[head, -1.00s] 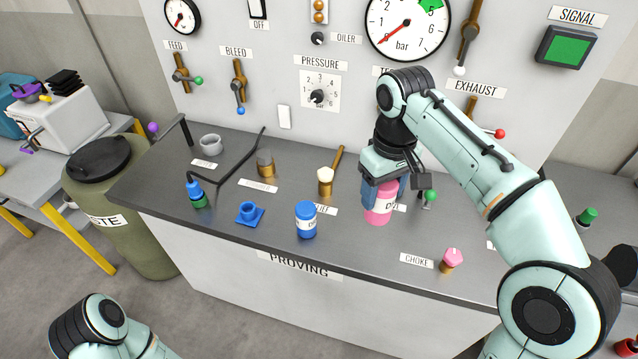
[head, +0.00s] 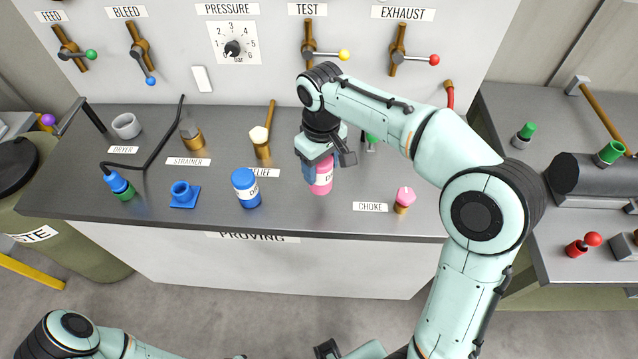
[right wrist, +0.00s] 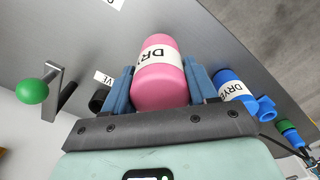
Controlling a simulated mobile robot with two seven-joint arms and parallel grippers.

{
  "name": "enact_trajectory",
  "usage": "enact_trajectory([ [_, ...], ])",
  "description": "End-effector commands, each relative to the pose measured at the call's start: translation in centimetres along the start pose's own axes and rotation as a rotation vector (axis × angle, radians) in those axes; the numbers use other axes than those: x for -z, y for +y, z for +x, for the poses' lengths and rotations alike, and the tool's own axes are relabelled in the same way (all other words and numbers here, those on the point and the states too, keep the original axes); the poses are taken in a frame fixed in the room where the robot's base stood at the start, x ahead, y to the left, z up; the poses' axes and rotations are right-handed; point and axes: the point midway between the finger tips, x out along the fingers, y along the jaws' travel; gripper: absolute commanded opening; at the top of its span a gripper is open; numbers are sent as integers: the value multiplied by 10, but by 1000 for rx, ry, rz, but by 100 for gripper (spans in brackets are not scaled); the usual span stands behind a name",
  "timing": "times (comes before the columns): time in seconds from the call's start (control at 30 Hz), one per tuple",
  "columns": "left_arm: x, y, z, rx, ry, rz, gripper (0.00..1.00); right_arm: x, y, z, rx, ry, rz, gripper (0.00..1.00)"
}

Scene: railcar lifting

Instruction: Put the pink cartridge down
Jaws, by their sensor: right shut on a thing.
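The pink cartridge (head: 322,180), with a white label band, is upright in the head view over the right half of the dark proving bench (head: 290,212). My right gripper (head: 313,175) is shut on it from above. In the right wrist view the pink cartridge (right wrist: 160,80) sits between the two blue fingers of my right gripper (right wrist: 162,88). Its lower end is close to the bench top; I cannot tell whether it touches. My left arm shows at the lower left of the head view, but its fingers are not seen.
A blue cartridge (head: 247,188) stands left of the pink one, with a blue fitting (head: 183,194) beyond it. A pink-topped choke (head: 404,199) stands to the right. A brass relief piece (head: 261,142) is behind. Bench room is clear between pink cartridge and choke.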

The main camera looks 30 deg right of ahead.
Motion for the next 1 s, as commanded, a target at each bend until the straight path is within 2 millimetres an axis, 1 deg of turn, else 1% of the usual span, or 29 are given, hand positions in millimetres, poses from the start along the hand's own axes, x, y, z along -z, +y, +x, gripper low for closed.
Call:
enact_trajectory([
  [0.03,-1,-1,3,0,-1,0,0,-1,0,9,0,-1,0,12],
  [0.23,-2,-2,5,1,-2,0,0,0,0,24,0,1,0,12],
  [0.4,-3,-5,10,2,-5,-1,0,0,0,50,1,-1,0,12],
  [0.5,-4,-5,11,2,-6,-2,0,0,0,60,1,1,1,12],
  [0.8,-4,-5,11,2,-6,-2,0,1,0,62,0,4,1,12],
  [0.93,-5,-6,14,2,-7,-2,0,0,0,66,0,3,0,12],
  [0.97,-4,-6,13,2,-7,-2,0,0,0,66,0,2,0,67],
  [1.0,-4,-6,13,2,-7,-2,0,0,0,66,0,2,0,80],
])
